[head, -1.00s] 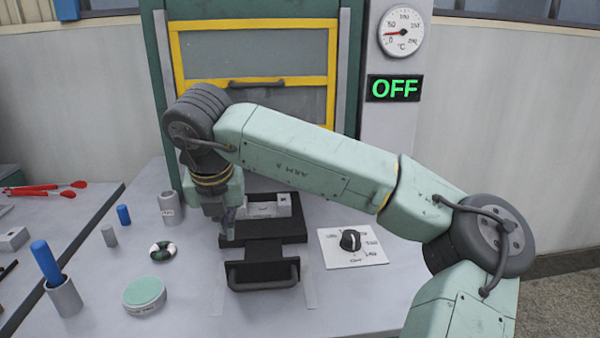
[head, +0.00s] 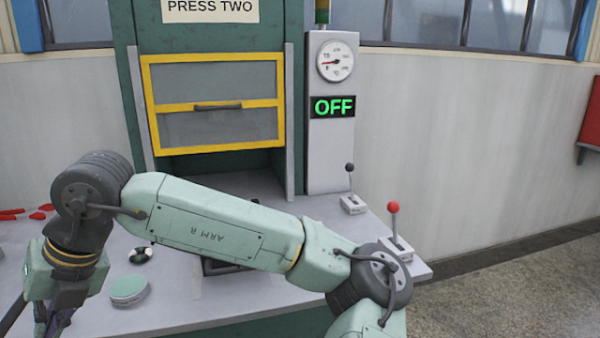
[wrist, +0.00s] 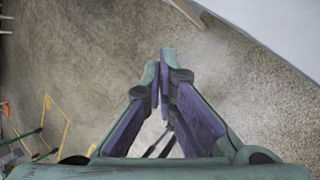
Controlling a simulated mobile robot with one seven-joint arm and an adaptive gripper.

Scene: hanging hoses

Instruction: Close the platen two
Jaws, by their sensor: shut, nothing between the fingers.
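Press two, labelled PRESS TWO (head: 210,10), stands at the back in the head view. Its yellow-framed guard (head: 213,103) is up, with an opening below it. I cannot make out the platen itself. A dark tray (head: 222,267) in front of the press is mostly hidden behind my arm. Two levers stand at the right of the bench: a black-knobbed lever (head: 351,190) and a red-knobbed lever (head: 396,230). My gripper (head: 50,330) is at the lower left, well away from both levers. In the wrist view my gripper (wrist: 165,60) is shut and empty, over speckled floor.
A round green-topped pad (head: 129,290) and a small ring (head: 141,255) lie on the bench. Red-handled tools (head: 28,212) lie at far left. Open floor (head: 520,290) is at the right.

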